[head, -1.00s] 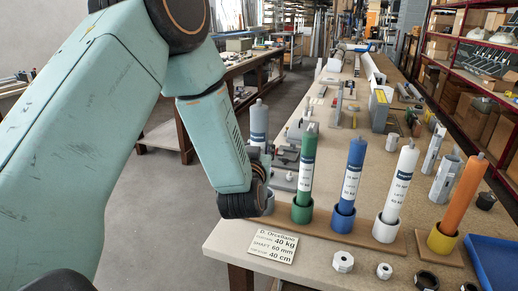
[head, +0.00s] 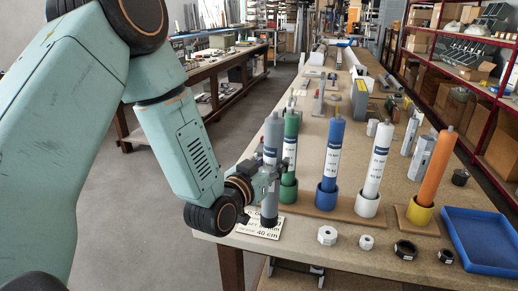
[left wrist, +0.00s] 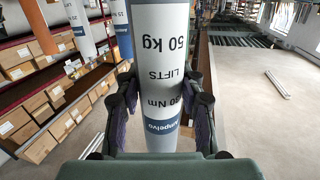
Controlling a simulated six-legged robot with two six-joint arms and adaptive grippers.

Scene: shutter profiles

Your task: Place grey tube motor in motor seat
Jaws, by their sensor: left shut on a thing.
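The grey tube motor (head: 271,145) is upright in my left gripper (head: 264,178), which is shut around its middle. Its dark lower end is in front of the lettered card; I cannot tell if it touches the table. In the left wrist view the labelled tube (left wrist: 160,70) sits between both fingers (left wrist: 160,110). A green motor (head: 291,140), a blue one (head: 334,150), a white one (head: 377,160) and an orange one (head: 436,172) stand in cup seats of green (head: 288,191), blue (head: 326,199), white (head: 367,205) and yellow (head: 419,213). I see no empty seat; my gripper hides part of the board.
The lettered card (head: 268,234) lies at the table's (head: 300,222) front left corner. White nuts (head: 327,235) and black rings (head: 405,249) lie in front of the seats. A blue tray (head: 485,240) is at the right. Fittings crowd the table behind.

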